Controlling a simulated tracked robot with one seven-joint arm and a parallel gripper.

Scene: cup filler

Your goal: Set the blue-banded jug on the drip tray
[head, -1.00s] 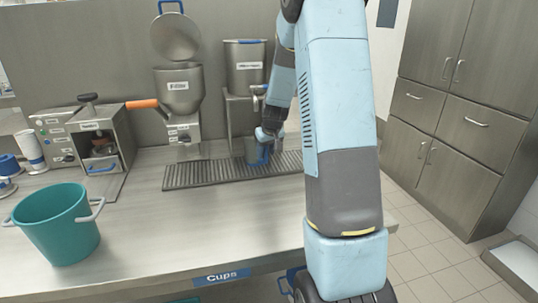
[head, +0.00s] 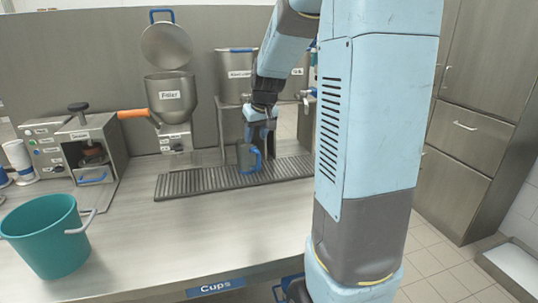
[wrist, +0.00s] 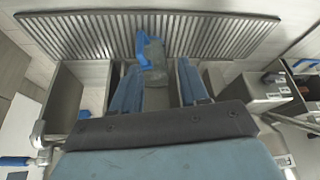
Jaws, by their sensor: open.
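The jug (head: 245,158) is grey metal with a blue handle, and stands upright on the dark slatted drip tray (head: 190,184). In the wrist view the jug (wrist: 155,72) is seen from above, over the slats of the drip tray (wrist: 90,42), with its blue handle toward the tray. My gripper (head: 261,128) is open, just above and behind the jug in the head view. In the wrist view my gripper (wrist: 158,88) has its two blue fingers spread apart, with a gap between them and the jug.
A hopper labelled filler (head: 171,95) and a metal tank (head: 236,72) stand behind the tray. A sealing machine (head: 90,150) is at left. A teal bucket (head: 45,238) stands on the front-left counter. The counter in front of the tray is clear.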

